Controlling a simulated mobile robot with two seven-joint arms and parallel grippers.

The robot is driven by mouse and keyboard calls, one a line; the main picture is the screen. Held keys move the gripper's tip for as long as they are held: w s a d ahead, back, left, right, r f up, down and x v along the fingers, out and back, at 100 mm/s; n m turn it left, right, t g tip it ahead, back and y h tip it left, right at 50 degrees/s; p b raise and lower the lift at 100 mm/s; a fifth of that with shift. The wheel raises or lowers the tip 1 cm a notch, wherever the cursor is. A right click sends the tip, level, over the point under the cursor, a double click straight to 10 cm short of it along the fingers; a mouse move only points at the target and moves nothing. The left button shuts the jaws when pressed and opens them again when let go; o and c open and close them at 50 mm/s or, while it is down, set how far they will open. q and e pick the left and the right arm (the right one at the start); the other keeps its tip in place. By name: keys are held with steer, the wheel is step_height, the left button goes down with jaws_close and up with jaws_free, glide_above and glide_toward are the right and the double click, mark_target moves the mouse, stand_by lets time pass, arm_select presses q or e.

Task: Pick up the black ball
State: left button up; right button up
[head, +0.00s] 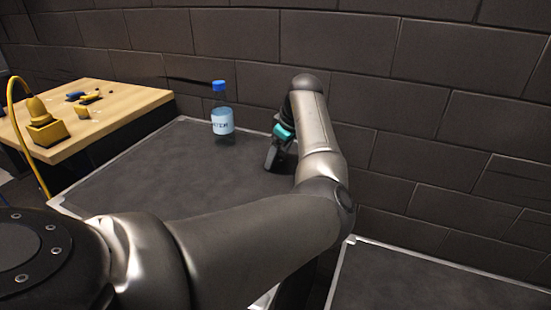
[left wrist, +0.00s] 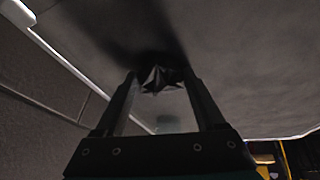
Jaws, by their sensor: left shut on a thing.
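My left gripper (head: 270,164) reaches down to the dark tabletop (head: 150,180) near the back wall. In the left wrist view the two fingers of the gripper (left wrist: 160,76) are closed on a small black, faceted thing, which I take to be the black ball (left wrist: 157,78). It sits between the fingertips, against or very close to the dark surface; I cannot tell which. In the head view the ball is not distinguishable, hidden by the gripper and arm. My right gripper is in neither view.
A clear bottle (head: 222,122) with a blue cap and a label stands on the tabletop, left of my gripper. A wooden table (head: 120,108) at the left holds a yellow lamp-like object (head: 42,122) and small items. A dark brick wall (head: 420,90) rises behind.

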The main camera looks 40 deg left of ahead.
arm_select(q)
steer(key=c, duration=0.5)
